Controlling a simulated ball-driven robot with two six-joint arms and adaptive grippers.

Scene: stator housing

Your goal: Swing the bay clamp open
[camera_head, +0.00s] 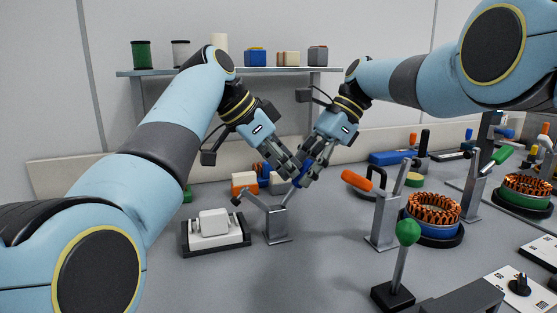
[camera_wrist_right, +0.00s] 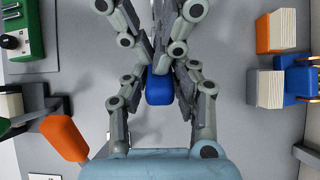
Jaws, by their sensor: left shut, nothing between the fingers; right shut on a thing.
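The bay clamp (camera_head: 277,221) is a grey metal toggle clamp on the bench in the middle of the head view. Its arm reaches up and left to a dark tip near the white block in a black tray (camera_head: 244,240); I cannot tell if they touch. Its blue handle (camera_head: 301,177) leans up and right. My right gripper (camera_head: 309,174) is shut on this handle, which also shows between its fingers in the right wrist view (camera_wrist_right: 159,88). My left gripper (camera_head: 291,172) is shut and empty, close beside the handle and the right fingers.
A clamp with an orange handle (camera_head: 357,181) stands to the right, with a green-knobbed lever (camera_head: 408,233) before it. A copper-wound stator (camera_head: 433,211) sits farther right. A shelf (camera_head: 270,70) with small items runs behind. The front middle bench is clear.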

